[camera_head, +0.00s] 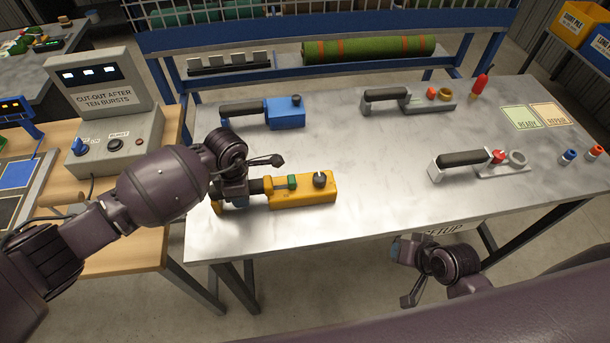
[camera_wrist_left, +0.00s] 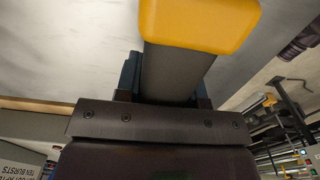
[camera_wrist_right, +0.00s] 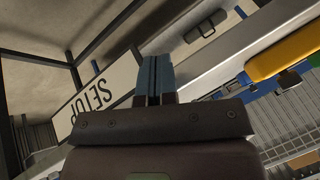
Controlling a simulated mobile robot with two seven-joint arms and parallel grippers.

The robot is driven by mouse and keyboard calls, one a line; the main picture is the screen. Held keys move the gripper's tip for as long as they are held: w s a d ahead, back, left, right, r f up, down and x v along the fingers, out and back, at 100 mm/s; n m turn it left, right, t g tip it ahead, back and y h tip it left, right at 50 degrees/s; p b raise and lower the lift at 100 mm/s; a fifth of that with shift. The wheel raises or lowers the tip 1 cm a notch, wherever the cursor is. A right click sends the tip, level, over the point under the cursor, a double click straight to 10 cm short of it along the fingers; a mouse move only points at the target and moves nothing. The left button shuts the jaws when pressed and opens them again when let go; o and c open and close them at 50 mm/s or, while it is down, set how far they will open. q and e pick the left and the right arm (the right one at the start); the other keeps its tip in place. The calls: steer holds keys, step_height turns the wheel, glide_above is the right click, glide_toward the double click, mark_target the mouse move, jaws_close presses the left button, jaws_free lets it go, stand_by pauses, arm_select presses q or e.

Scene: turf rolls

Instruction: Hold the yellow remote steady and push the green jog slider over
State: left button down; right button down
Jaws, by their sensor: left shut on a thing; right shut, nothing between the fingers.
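The yellow remote (camera_head: 305,198) lies near the front left of the metal bench, its dark handle pointing left. The green jog slider (camera_head: 292,181) sits on the handle side of its body, with a black knob (camera_head: 320,179) farther right. My left gripper (camera_head: 238,196) is shut on the remote's dark handle (camera_wrist_left: 178,72); the yellow body (camera_wrist_left: 198,20) shows beyond it in the left wrist view. My right gripper (camera_head: 398,248) is shut and empty, off the bench's front edge and to the right of the remote. Its closed fingers show in the right wrist view (camera_wrist_right: 155,78).
A blue remote (camera_head: 285,112) lies behind the yellow one. Two grey handled devices, (camera_head: 432,104) and (camera_head: 500,170), lie farther right. A SETUP sign (camera_wrist_right: 98,98) hangs by the front edge near my right gripper.

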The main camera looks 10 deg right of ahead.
arm_select(q)
steer(key=shift+f, duration=0.1)
arm_select(e)
steer(key=g, duration=0.1)
arm_select(q)
steer(key=shift+s, duration=0.1)
arm_select(e)
steer(key=n+y, duration=0.3)
steer(key=n, duration=0.2)
glide_toward(306, 186)
step_height(306, 186, up, 4)
steer(key=shift+w+g, duration=0.2)
steer(key=shift+g, duration=0.1)
steer(key=x, duration=1)
